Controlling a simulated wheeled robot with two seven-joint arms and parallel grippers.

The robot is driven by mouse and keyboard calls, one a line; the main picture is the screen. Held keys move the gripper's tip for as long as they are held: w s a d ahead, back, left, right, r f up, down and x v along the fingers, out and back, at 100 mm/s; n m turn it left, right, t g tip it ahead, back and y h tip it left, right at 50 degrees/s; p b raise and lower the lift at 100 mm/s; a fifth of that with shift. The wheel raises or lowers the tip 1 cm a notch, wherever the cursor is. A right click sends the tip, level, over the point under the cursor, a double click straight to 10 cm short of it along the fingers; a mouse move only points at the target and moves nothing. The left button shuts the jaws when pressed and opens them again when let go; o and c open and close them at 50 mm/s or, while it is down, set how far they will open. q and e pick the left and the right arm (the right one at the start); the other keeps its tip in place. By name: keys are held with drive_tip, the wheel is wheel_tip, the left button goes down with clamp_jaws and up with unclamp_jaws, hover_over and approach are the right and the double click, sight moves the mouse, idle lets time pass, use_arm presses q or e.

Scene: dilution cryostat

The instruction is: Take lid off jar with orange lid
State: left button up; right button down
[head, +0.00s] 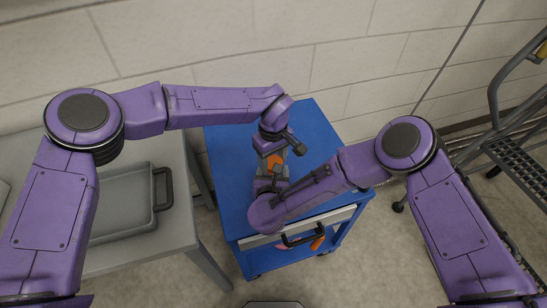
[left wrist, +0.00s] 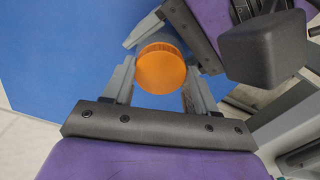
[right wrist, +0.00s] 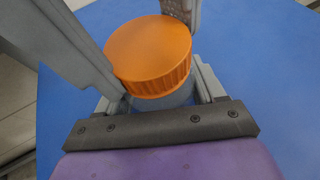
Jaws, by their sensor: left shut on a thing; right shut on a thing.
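The jar's orange lid (head: 275,160) is between the two grippers above the blue cart top. It shows as a round disc in the left wrist view (left wrist: 161,69) and with a ribbed rim in the right wrist view (right wrist: 150,52). My left gripper (left wrist: 158,82) is shut on the lid, one finger on each side. The grey jar body (right wrist: 172,98) shows just below the lid. My right gripper (right wrist: 160,93) is shut around the jar body, under the lid. The lid still sits on the jar, with no clear gap visible. Most of the jar body is hidden by fingers.
The blue cart (head: 318,130) has a bare top around the grippers and a drawer with a dark handle (head: 303,238) in front. A grey table (head: 150,238) with a grey tray (head: 125,200) stands left. Metal steps (head: 520,160) stand right. A block wall is behind.

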use_arm(q)
drive_tip(key=o, duration=1.2)
drive_tip(key=shift+c, duration=0.2)
drive_tip(key=shift+r, duration=0.1)
wheel_tip(320, 180, up, 4)
drive_tip(key=shift+r, duration=0.1)
drive_tip(key=shift+c, duration=0.4)
wheel_tip(320, 180, up, 3)
drive_tip(key=m, duration=0.2)
drive_tip(key=shift+m, duration=0.3)
drive_tip(key=shift+r+m, duration=0.15)
drive_tip(key=shift+m, duration=0.25)
wheel_tip(320, 180, down, 8)
drive_tip(key=shift+r, duration=0.15)
drive_tip(key=c, duration=1.1)
drive_tip(key=n, duration=0.3)
drive_tip(key=o, duration=1.2)
